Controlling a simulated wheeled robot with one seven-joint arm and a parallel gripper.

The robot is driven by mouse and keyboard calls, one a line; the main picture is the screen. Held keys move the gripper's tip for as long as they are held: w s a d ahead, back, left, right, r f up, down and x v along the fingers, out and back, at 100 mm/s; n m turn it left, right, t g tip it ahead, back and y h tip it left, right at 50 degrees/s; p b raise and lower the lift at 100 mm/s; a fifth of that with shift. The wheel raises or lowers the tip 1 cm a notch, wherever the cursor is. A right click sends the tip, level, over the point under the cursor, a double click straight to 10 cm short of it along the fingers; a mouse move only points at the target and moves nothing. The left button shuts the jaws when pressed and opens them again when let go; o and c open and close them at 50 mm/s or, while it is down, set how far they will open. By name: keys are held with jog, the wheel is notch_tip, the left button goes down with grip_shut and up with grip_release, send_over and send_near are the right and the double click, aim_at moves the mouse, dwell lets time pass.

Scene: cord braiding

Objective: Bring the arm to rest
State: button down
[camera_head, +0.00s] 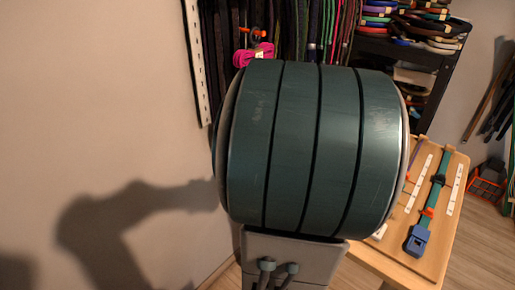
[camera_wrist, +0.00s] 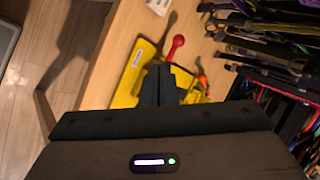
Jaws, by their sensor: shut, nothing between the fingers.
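In the wrist view my gripper (camera_wrist: 158,84) is shut and empty, its two dark fingers side by side. Behind the fingers is a yellow fixture (camera_wrist: 128,84) on a wooden surface. I cannot tell the gap between the fingers and the fixture. In the head view a large dark green banded part of my own arm fills the middle, and my gripper does not show there.
A wooden board (camera_head: 451,190) at right in the head view bears a blue clamp (camera_head: 417,240) and white strips. Hanging cords and a dark shelf (camera_head: 430,105) stand behind. In the wrist view, a red-knobbed lever (camera_wrist: 177,41) rises beside the fixture, and cords (camera_wrist: 285,75) crowd the right.

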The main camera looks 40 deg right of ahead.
jog(key=w+a+r+n+t+y+p, duration=0.1)
jog(key=w+a+r+n+y+p, duration=0.2)
jog(key=a+n, duration=0.45)
jog(key=w+a+r+n+t+y+p, duration=0.1)
jog(key=w+a+r+n+y, duration=0.3)
jog(key=a, duration=0.7)
jog(key=s+a+r+n+g+p, duration=0.1)
jog(key=s+a+r+n+g, duration=0.1)
jog(key=s+a+n, duration=0.2)
jog(key=s+a+r+n+g+h+p, duration=0.1)
jog(key=s+a+r+n+g+p, duration=0.1)
jog(key=s+a+n, duration=0.3)
jog(key=a+r+n+g, duration=0.1)
jog(key=a+n, duration=0.3)
jog(key=n, duration=0.2)
jog(key=shift+d, duration=0.1)
